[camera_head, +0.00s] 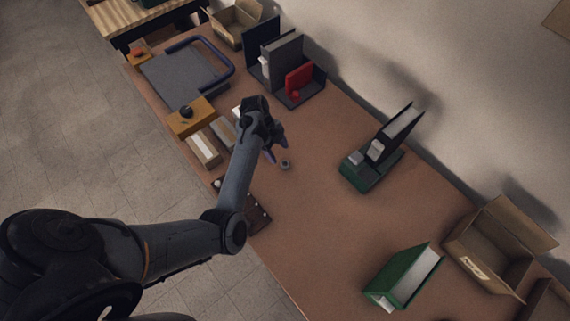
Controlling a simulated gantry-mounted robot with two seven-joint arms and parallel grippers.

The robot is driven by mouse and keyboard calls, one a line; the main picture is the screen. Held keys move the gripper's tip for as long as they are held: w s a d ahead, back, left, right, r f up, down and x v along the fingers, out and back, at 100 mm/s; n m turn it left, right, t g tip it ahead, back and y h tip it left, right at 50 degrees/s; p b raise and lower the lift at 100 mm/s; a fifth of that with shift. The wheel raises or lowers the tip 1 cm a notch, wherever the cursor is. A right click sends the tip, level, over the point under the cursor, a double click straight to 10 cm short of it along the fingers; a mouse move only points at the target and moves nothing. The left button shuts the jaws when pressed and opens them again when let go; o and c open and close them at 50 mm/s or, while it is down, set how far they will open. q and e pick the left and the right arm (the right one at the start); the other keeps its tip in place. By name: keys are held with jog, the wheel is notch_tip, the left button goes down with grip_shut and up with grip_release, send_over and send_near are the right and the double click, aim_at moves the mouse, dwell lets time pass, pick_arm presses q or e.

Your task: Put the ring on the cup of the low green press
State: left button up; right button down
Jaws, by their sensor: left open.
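A small grey round piece (285,164), which looks like the ring, lies on the bare table left of the press. My left gripper (276,142) is open above the table, just up from the round piece and apart from it in the picture. Its fingers are dark and partly hidden by the hand. My right gripper is out of view.
A green box-like thing (399,281) and an open cardboard box (484,262) stand at the lower right. Dark stands with a red block (299,80) are at the back. The middle of the table (320,215) is clear.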

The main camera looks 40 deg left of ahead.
aim_at(285, 164)
pick_arm(q)
jog(key=x, duration=0.5)
jog(key=shift+s+d+r, duration=0.1)
jog(key=shift+d+r, duration=0.05)
jog(key=shift+d, duration=0.1)
jog(key=shift+f, duration=0.25)
jog(key=c, duration=1.2)
jog(key=shift+r, duration=0.15)
